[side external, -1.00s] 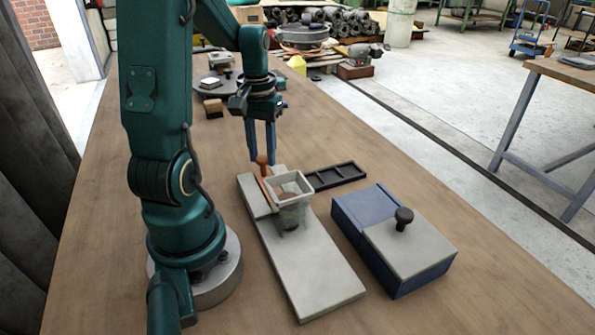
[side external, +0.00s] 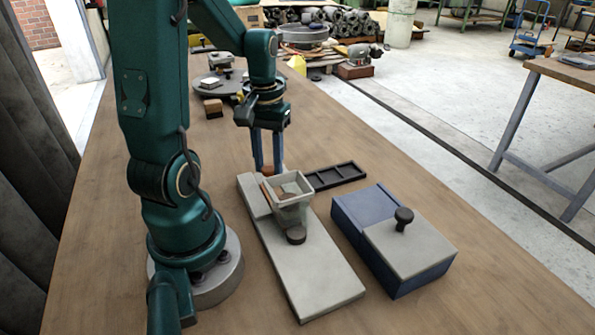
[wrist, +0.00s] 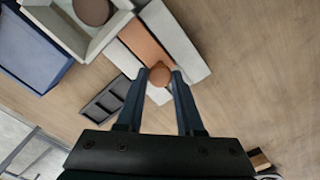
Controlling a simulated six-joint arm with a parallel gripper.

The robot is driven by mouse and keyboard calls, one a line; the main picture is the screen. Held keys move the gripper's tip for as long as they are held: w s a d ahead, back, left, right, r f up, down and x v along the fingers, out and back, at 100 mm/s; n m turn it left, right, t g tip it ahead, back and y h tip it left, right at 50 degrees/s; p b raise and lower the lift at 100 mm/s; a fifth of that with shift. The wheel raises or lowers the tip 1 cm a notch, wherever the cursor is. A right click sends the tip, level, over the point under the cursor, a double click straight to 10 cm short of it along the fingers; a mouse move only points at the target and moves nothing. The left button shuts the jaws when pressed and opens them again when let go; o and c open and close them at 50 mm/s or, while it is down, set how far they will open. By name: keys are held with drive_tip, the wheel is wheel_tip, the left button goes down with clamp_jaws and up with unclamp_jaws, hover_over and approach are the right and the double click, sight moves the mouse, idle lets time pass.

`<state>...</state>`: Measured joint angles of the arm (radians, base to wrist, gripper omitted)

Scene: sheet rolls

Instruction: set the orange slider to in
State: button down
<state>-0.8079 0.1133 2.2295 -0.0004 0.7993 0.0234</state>
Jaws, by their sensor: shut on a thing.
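The orange slider (side external: 265,188) lies in a channel of the long grey base (side external: 315,270), partly under the grey hopper (side external: 292,183). Its strip also shows in the wrist view (wrist: 143,40), running towards the hopper's wall (wrist: 113,28). My gripper (side external: 267,169) is shut on the slider's round knob (wrist: 160,74), between the two fingertips (wrist: 161,77). A brown round piece (wrist: 92,10) sits inside the hopper. A dark round piece (side external: 296,236) lies on the base at the hopper's near side. The slider's inner end is hidden by the hopper.
A blue box with a grey lid and black knob (side external: 403,217) stands to the right. A black compartment tray (side external: 337,176) lies behind the hopper. A small wooden block (side external: 213,108) and round dark plate are further back. The table's front right is clear.

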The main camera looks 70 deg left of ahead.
drive_tip(key=c, duration=0.5)
unclamp_jaws()
drive_tip(key=shift+r, duration=2.6)
